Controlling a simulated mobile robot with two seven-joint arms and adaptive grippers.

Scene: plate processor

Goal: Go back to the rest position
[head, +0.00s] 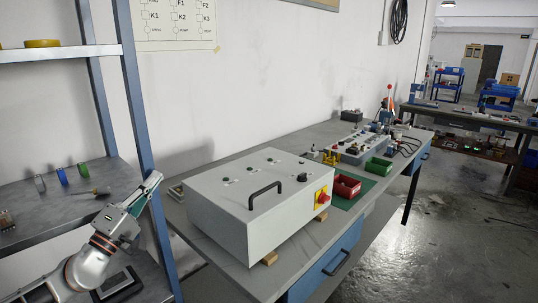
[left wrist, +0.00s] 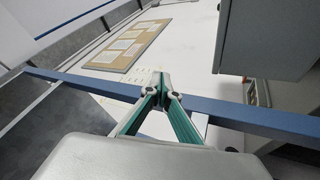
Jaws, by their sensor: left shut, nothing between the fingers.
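My left gripper (head: 150,186) is in the lower left of the head view, raised in front of the blue upright of the shelf rack. Its fingers are shut and empty, pointing up and to the right. The left wrist view shows the same gripper (left wrist: 161,82) with its green-lined fingers meeting at the tips. A blue rack bar (left wrist: 240,115) runs behind them. My right gripper does not show in either view.
The blue-framed rack (head: 128,80) stands close to my left arm, with small items on its shelf (head: 75,205). A grey control box (head: 250,205) sits on the workbench (head: 215,258), with red (head: 346,186) and green bins behind it. Open floor (head: 430,230) lies to the right.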

